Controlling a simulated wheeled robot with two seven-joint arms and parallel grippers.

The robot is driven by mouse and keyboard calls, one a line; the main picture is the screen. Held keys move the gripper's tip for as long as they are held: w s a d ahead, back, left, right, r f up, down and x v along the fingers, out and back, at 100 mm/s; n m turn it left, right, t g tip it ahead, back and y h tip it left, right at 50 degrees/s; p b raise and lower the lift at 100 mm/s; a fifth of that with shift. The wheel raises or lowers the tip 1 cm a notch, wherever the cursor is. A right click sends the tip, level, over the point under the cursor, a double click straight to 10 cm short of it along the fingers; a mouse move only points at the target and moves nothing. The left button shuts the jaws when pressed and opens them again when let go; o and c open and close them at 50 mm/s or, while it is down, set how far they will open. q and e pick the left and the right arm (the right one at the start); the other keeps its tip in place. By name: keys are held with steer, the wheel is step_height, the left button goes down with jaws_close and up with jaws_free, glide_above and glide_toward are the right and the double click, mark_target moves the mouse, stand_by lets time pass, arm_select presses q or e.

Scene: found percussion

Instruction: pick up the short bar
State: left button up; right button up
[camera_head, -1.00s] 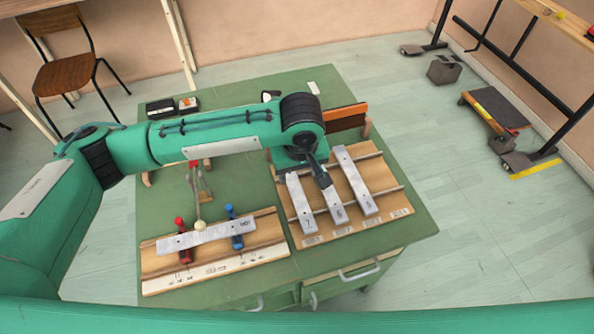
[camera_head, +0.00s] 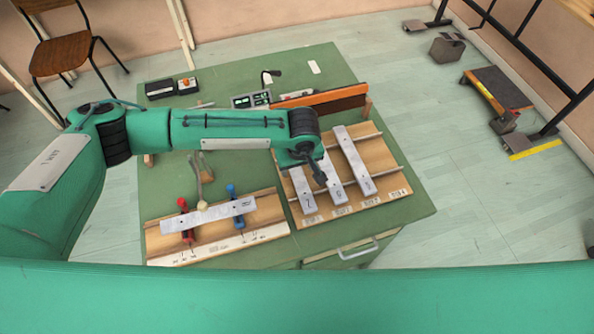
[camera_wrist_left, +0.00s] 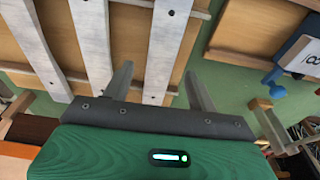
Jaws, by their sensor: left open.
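Three grey metal bars lie across the rails of a wooden rack (camera_head: 384,168) on the bench. The leftmost and shortest-looking bar (camera_head: 302,192) is partly hidden behind my left gripper (camera_head: 318,178). The middle bar (camera_head: 334,190) and the longer right bar (camera_head: 355,160) lie beside it. In the left wrist view my left gripper (camera_wrist_left: 158,74) is open, one finger on each side of the short bar (camera_wrist_left: 166,42). Whether the fingers touch it cannot be told. A further grey bar (camera_head: 215,214) lies on another wooden board (camera_head: 262,208) at left. My right gripper is not in view.
The left board carries a red clamp-like post (camera_head: 186,222) and a blue one (camera_head: 238,222), with a mallet-like piece (camera_head: 201,190) by its bar. An orange-edged wooden block (camera_head: 320,100) stands behind the rack. The bench's right front corner (camera_head: 410,215) is clear.

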arm_select(q)
steer(key=shift+w+f, duration=0.15)
steer(key=shift+f, duration=0.85)
steer(key=c, duration=1.2)
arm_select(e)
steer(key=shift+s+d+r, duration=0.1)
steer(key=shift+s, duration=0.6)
